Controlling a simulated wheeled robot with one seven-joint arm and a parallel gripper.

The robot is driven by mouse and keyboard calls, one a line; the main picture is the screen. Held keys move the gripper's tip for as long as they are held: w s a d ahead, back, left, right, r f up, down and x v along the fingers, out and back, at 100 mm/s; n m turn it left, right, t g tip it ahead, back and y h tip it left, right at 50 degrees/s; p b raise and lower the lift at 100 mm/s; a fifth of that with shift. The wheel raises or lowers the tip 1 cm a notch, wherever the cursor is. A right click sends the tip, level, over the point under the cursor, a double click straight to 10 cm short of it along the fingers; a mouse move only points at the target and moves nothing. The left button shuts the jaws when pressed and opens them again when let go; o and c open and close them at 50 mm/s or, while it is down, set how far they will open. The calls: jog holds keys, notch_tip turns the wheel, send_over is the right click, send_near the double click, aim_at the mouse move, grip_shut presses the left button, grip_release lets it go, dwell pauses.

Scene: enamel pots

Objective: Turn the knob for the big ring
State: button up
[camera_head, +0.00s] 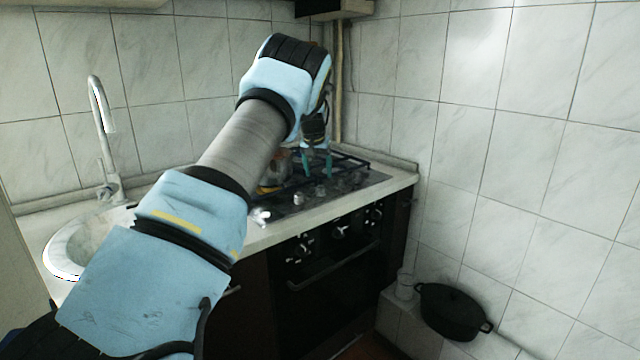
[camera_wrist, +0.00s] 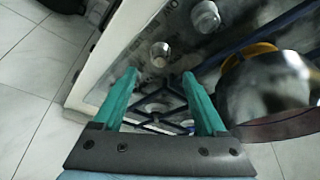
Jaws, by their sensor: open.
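My gripper (camera_head: 317,168) points down over the hob, its two teal fingers apart and nothing between them. Small silver knobs stand in a row along the hob's front edge; one knob (camera_head: 320,191) is just below my fingertips and another knob (camera_head: 299,199) is to its left. In the wrist view my gripper (camera_wrist: 160,76) is open, with one knob (camera_wrist: 160,53) just beyond the gap between the fingertips and another knob (camera_wrist: 205,16) higher and to the right. I cannot tell which knob belongs to the big ring. My arm hides part of the hob.
A metal pot (camera_wrist: 268,88) with a yellow handle sits on the hob close to my right finger in the wrist view. Black grates (camera_head: 345,162) cover the hob. The oven front below has its own knobs (camera_head: 340,231). A sink (camera_head: 70,262) is at left, a black pot (camera_head: 452,312) lower right.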

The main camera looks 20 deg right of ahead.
aim_at(320, 186)
jog(key=p+x, duration=0.2)
jog(key=x, duration=0.5)
jog(key=shift+f, duration=0.15)
grip_shut()
dwell(0.4)
